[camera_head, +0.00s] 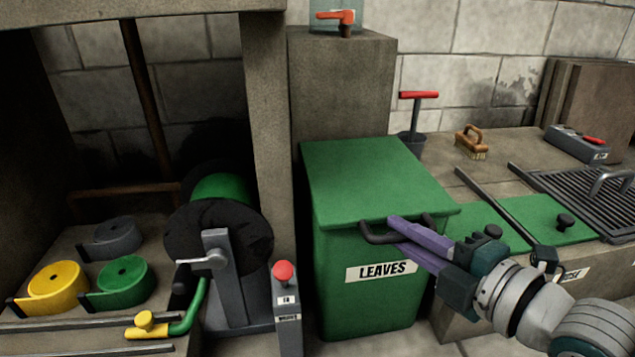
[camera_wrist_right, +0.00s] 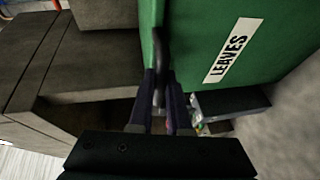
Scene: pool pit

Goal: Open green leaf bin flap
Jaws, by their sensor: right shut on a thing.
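The green leaf bin (camera_head: 365,290) stands in the middle of the head view, with a white LEAVES label (camera_head: 381,270) on its front. Its green flap (camera_head: 375,178) lies flat over the top and looks closed. A dark bar handle (camera_head: 378,238) sits at the flap's front edge. My right gripper (camera_head: 397,232) comes in from the right with its purple fingers at the handle's right part, shut on it. In the right wrist view, the handle (camera_wrist_right: 160,62) runs between the fingers, beside the label (camera_wrist_right: 233,50). My left gripper is not in view.
A grey post with a red button (camera_head: 284,272) stands just left of the bin. A hose reel (camera_head: 218,240) and rolled hoses are farther left. A stone counter at right holds a brush (camera_head: 470,143), a grate (camera_head: 585,195) and a green panel (camera_head: 545,219).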

